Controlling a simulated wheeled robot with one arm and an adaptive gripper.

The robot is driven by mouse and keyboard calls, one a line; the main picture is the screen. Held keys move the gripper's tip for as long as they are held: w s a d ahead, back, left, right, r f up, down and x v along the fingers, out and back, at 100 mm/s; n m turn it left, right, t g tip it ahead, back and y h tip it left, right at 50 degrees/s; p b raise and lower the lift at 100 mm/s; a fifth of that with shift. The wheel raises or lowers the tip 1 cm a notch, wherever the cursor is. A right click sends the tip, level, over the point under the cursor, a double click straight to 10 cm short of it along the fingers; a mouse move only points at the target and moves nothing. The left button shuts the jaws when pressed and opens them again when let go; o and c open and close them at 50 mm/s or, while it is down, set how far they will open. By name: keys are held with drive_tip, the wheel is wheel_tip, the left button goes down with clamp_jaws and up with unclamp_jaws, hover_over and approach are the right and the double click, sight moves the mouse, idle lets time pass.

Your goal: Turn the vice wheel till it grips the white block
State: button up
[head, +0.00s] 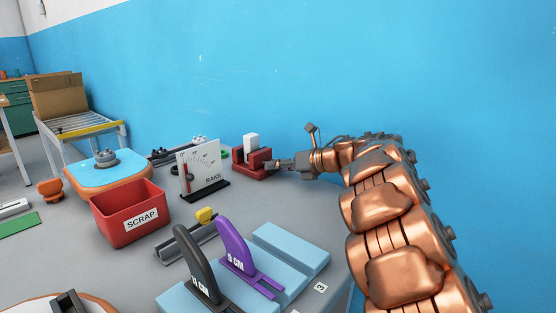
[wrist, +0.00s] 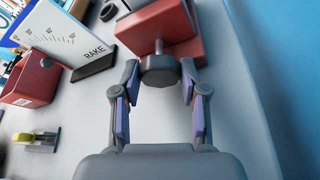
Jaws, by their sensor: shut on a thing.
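The red vice (head: 257,168) stands on the grey table near the blue wall, with the white block (head: 251,141) upright between its jaws. I cannot tell whether the jaws touch the block. The vice fills the top of the wrist view (wrist: 190,50), where the block is not visible. The dark grey vice wheel (wrist: 160,72) sticks out from the vice's near face. My gripper (wrist: 160,80) has one finger on each side of the wheel and is shut on it. In the head view my gripper (head: 280,165) reaches the vice from the right.
A RAKE gauge board (head: 205,168) stands just left of the vice. A red SCRAP bin (head: 130,218) is further left. The blue wall (head: 300,60) is close behind the vice.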

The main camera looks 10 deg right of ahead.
drive_tip(key=shift+m+y+p, duration=0.3)
drive_tip(key=shift+m+p, duration=0.05)
drive_tip(key=shift+m, duration=0.05)
drive_tip(key=o, duration=1.1)
drive_tip(key=v, duration=1.2)
drive_tip(key=shift+w+r, duration=0.1)
